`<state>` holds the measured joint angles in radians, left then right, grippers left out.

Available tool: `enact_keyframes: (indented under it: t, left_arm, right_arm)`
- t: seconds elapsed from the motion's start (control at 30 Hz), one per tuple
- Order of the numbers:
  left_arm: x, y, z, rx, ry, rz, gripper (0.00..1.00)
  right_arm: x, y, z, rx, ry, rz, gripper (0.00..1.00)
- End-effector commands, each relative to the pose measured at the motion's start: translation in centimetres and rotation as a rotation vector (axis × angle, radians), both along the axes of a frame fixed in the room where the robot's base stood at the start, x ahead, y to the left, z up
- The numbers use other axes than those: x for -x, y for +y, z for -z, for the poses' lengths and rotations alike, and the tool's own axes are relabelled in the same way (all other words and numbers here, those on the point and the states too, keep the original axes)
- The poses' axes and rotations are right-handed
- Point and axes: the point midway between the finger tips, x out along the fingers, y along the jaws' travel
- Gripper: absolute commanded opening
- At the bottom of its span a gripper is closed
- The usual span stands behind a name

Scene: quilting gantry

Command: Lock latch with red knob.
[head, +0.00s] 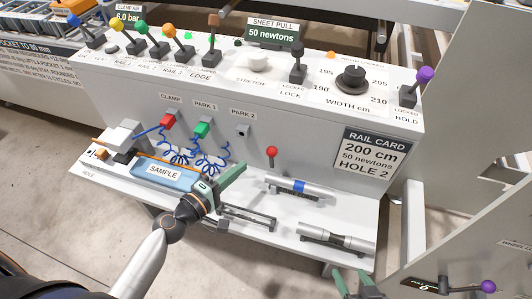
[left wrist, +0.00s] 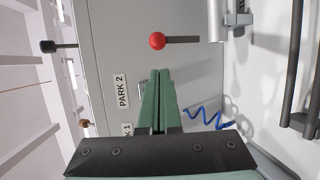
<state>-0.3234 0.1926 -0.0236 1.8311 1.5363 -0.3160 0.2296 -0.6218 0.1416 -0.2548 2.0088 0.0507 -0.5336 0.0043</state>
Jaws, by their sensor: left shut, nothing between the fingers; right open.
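The red knob (head: 271,151) is a small ball on a short dark stem at the front panel, between the PARK 2 socket and the RAIL CARD label. In the left wrist view the red knob (left wrist: 157,41) is just beyond my fingertips, with its stem running right. My left gripper (head: 241,168) is shut and empty, below and left of the knob; its green fingers (left wrist: 160,72) point toward the knob with a visible gap. My right gripper (head: 352,274) is open at the bottom edge, far from the knob. The latch's inner parts cannot be made out.
Below the panel is a shelf with a blue SAMPLE tray (head: 155,175) and two metal cylinders (head: 298,187), (head: 340,238). Blue coiled hoses (head: 210,160) hang left of my left gripper. Levers and a black width dial (head: 351,79) stand on top. A purple-knobbed lever (head: 487,286) is lower right.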

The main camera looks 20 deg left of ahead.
Motion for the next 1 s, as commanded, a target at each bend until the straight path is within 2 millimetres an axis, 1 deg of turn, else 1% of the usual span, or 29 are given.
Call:
enact_keyframes:
  t: [0.27, 0.37, 0.53, 0.8, 1.0]
  left_arm:
    - [-0.1, 0.0, 0.0, -0.002, -0.001, 0.0, 0.0]
    - [-0.6, -0.2, -0.1, -0.001, -0.003, -0.001, 0.0]
    - [-2.7, -1.1, 0.1, -0.002, -0.004, 0.0, 0.0]
    - [-7.0, -2.8, 0.9, -0.002, -0.002, 0.0, 0.0]
    - [-8.8, -3.5, 1.2, -0.003, -0.001, 0.0, 0.0]
  right_arm:
    - [-0.1, 0.0, -0.1, -0.001, -0.002, -0.001, 0.68]
    - [-0.1, 0.0, -0.3, -0.001, -0.004, -0.001, 0.68]
    - [0.0, 0.0, -0.6, -0.001, -0.007, 0.001, 0.68]
    - [0.6, -0.3, -0.1, 0.004, 0.008, 0.006, 0.68]
    - [0.8, -0.4, 0.2, 0.006, 0.014, 0.007, 0.68]
